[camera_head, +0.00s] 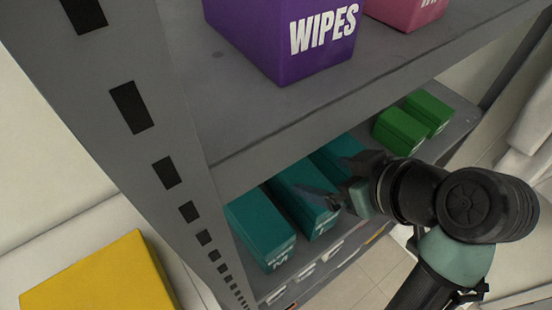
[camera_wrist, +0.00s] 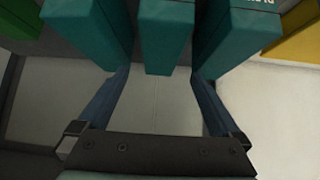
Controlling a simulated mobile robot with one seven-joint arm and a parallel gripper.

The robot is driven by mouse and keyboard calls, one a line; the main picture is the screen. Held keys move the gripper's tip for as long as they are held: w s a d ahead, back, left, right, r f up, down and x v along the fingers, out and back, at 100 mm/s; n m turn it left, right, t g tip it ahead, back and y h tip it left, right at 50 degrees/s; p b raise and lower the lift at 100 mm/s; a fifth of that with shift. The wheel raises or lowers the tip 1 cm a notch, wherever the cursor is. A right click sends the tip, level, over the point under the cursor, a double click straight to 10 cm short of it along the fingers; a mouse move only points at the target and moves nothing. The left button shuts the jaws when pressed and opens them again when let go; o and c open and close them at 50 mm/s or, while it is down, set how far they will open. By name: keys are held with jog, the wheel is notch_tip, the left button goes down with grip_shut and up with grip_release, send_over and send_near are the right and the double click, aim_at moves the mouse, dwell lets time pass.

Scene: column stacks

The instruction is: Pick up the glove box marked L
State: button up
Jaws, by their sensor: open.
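Three teal boxes stand side by side on the lower shelf: a left one (camera_head: 258,226), a middle one (camera_head: 296,190) and a right one (camera_head: 335,154). The left one's front carries a white letter that looks like M. The middle one's marking is partly hidden by my gripper, and the right one's is hidden, so I cannot read an L. My gripper (camera_wrist: 160,77) is open and empty at the fronts of the boxes. In the wrist view its fingertips lie on either side of the middle teal box (camera_wrist: 165,40), near the gaps to its neighbours.
Two green boxes (camera_head: 399,132) stand further right on the lower shelf (camera_head: 458,118). The upper shelf (camera_head: 225,100) holds a purple WIPES box (camera_head: 275,40) and a pink one (camera_head: 405,10) above my arm. A grey perforated post (camera_head: 150,130) rises at left, with a yellow box (camera_head: 100,280) beyond it.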

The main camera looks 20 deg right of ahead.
aim_at(290, 168)
jog(key=x, duration=0.7)
jog(key=shift+a+f, duration=0.1)
jog(key=shift+f, duration=0.15)
jog(key=x, duration=0.5)
jog(key=shift+w+a, duration=0.1)
jog(key=shift+w, duration=0.3)
jog(key=shift+r, duration=0.1)
grip_shut()
